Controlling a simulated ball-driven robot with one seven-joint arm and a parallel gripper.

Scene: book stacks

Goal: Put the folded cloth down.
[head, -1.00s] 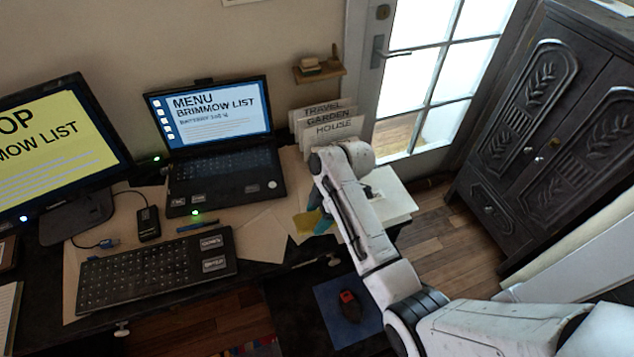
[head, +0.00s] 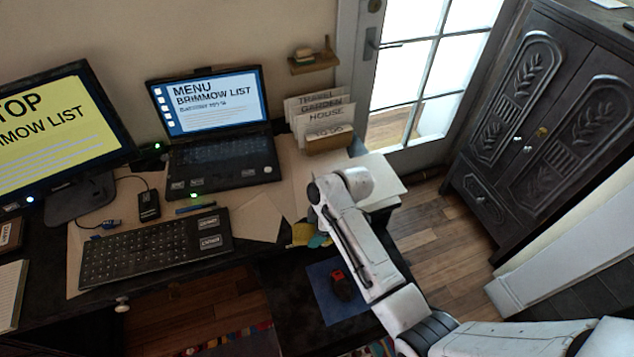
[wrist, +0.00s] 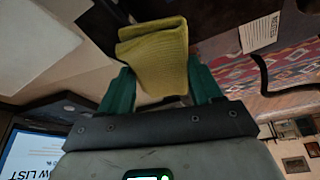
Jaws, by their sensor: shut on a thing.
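The folded cloth (wrist: 155,50) is yellow-green. In the wrist view it sits between the two green fingers of my gripper (wrist: 160,82), which is shut on it. In the head view a small yellow part of the cloth (head: 301,232) shows beside the teal fingertips (head: 319,240), near the desk's front right edge. My arm hides most of the gripper there. I cannot tell whether the cloth touches the desk.
A laptop (head: 222,160), a keyboard (head: 150,252) and a monitor (head: 50,140) stand on the desk. A file holder (head: 328,143) and a pale surface (head: 380,178) lie behind my arm. A blue mat (head: 322,290) with a dark red-topped object (head: 342,284) is below.

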